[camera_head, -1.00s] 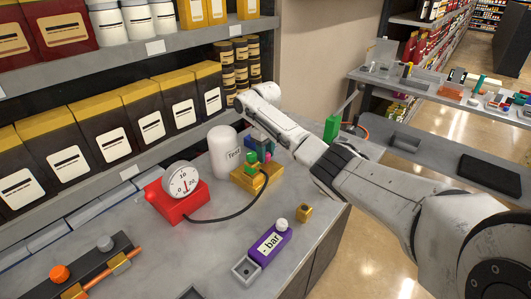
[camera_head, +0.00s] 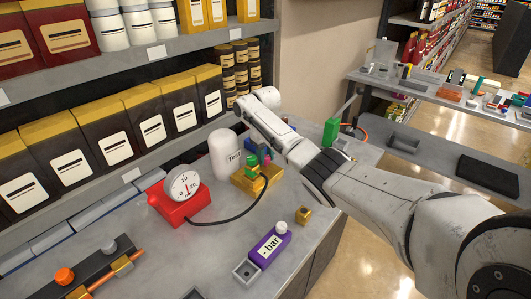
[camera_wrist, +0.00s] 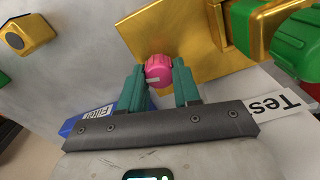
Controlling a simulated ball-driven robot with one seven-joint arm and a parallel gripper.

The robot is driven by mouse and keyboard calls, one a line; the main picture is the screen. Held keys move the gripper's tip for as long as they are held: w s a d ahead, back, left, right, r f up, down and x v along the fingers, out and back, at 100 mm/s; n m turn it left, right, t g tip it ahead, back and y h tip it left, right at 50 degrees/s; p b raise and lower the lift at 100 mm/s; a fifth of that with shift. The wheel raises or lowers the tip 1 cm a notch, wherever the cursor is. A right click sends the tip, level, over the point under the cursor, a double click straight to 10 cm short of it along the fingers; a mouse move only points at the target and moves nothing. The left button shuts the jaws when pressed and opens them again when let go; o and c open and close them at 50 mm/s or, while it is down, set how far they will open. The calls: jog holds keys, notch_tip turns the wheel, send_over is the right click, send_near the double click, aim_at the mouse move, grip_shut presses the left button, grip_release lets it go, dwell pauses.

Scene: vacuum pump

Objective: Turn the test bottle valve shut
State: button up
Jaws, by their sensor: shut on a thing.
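The white test bottle (camera_head: 224,152), labelled "Test", stands upright on the counter at the yellow block (camera_head: 247,180). Part of its label (camera_wrist: 275,108) shows at the right of the wrist view. A round pink knob (camera_wrist: 158,68) with a pale mark sits in front of a yellow plate. My gripper (camera_wrist: 159,86) is shut on this knob, with one teal finger on each side. In the head view my arm reaches in from the right to the block. The gripper there is small and partly hidden, and I cannot make out how far the knob is turned.
A red-based gauge (camera_head: 183,193) stands left of the block, with a black hose (camera_head: 232,215) to it. A purple "- bar" piece (camera_head: 269,243) and a small yellow block (camera_head: 303,215) lie in front. Boxes on shelves stand behind. A blue "Filter" label (camera_wrist: 88,120) is near the left finger.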

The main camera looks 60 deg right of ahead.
aim_at(266, 156)
jog(key=m+p, duration=0.1)
jog(key=m, duration=0.2)
jog(key=shift+r+m, duration=0.15)
jog(key=shift+m, duration=0.15)
jog(key=m+p, duration=0.1)
jog(key=m, duration=0.2)
jog(key=shift+m, duration=0.3)
jog(key=m, duration=0.3)
jog(key=shift+m, duration=0.4)
jog(key=shift+s+d+m, duration=0.1)
jog(key=shift+m, duration=1.9)
jog(key=o, duration=1.1)
jog(key=shift+c, duration=0.2)
notch_tip(266, 156, up, 11)
jog(key=shift+f, duration=0.2)
